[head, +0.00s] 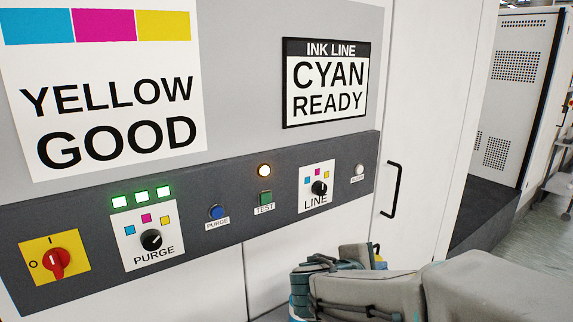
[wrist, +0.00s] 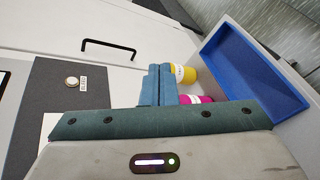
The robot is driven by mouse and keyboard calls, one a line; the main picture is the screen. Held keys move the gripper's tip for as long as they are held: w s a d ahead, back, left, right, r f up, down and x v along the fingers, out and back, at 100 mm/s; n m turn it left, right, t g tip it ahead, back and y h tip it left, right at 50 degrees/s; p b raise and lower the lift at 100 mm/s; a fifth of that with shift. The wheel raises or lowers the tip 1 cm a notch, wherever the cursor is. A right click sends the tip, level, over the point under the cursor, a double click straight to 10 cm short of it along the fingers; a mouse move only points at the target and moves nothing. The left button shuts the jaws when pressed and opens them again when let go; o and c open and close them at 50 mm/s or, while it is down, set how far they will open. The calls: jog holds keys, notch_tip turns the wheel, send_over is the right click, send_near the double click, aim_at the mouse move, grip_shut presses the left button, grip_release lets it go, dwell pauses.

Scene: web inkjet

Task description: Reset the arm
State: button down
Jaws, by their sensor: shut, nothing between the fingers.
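My gripper (wrist: 160,70) shows in the wrist view with its two teal fingers together and nothing between them. It is beside a yellow bottle (wrist: 186,74) and a magenta bottle (wrist: 196,99), both partly hidden by the gripper. I cannot tell whether the fingers touch the bottles. In the head view my arm reaches in from the lower right, below the control panel (head: 90,235), and its fingers are hard to make out.
The panel has a red switch (head: 56,262), a PURGE knob (head: 151,240), a LINE knob (head: 319,188), blue (head: 216,212) and green (head: 265,198) buttons. A sign (head: 325,85) reads CYAN READY. A black door handle (head: 391,189) sticks out. A blue tray (wrist: 250,65) lies right of the bottles.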

jog(key=s+d+f+m+g+y, duration=0.35)
jog(key=s+f+m+g, duration=0.35)
jog(key=s, duration=0.4)
jog(key=s+a+m+y, duration=0.4)
jog(key=a+m+y, duration=0.2)
jog(key=m, duration=0.1)
jog(key=shift+s+a+f+m+t, duration=0.25)
jog(key=shift+s+m+t, duration=0.05)
jog(key=shift+s+t, duration=0.1)
